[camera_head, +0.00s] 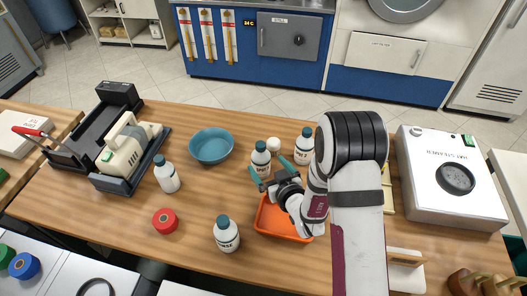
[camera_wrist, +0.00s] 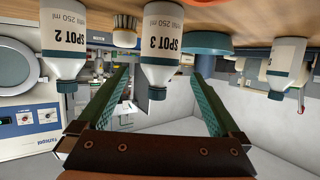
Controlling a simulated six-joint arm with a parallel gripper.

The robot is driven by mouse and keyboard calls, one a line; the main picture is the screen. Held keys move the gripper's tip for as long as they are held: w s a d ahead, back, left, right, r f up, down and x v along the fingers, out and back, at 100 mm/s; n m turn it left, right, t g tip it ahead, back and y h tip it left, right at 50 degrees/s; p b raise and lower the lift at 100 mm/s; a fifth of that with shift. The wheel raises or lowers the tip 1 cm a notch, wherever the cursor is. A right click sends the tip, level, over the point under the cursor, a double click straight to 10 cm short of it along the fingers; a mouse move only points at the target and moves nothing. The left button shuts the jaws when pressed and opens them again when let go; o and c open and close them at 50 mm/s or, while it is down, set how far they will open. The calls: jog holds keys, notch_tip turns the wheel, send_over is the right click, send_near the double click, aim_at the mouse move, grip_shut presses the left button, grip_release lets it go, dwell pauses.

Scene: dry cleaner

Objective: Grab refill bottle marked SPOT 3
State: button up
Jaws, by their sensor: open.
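The white refill bottle marked SPOT 3 (camera_wrist: 163,42) has a dark teal cap and appears upside down in the wrist view, centred between my fingers. In the head view this bottle (camera_head: 261,158) stands upright on the wooden counter, just beyond my gripper (camera_head: 270,171). My gripper (camera_wrist: 161,78) is open, with one teal finger to each side of the bottle's cap and shoulder and visible gaps. I cannot tell how far the bottle lies between the fingertips. The similar bottle marked SPOT 2 (camera_wrist: 64,45) stands to the left in the wrist view.
The SPOT 2 bottle (camera_head: 304,146) and a small white-topped brush (camera_head: 273,144) stand close by. An orange tray (camera_head: 270,228) lies under my gripper. A teal bowl (camera_head: 211,145), another bottle (camera_head: 166,174), a rinse bottle (camera_head: 227,235) and a red roll (camera_head: 164,221) are leftward.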

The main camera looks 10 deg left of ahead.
aim_at(264, 160)
jog(key=x, duration=0.6)
jog(key=shift+w+a, duration=0.1)
jog(key=shift+w, duration=0.05)
jog(key=c, duration=1.5)
grip_shut()
jog(key=shift+r, duration=0.15)
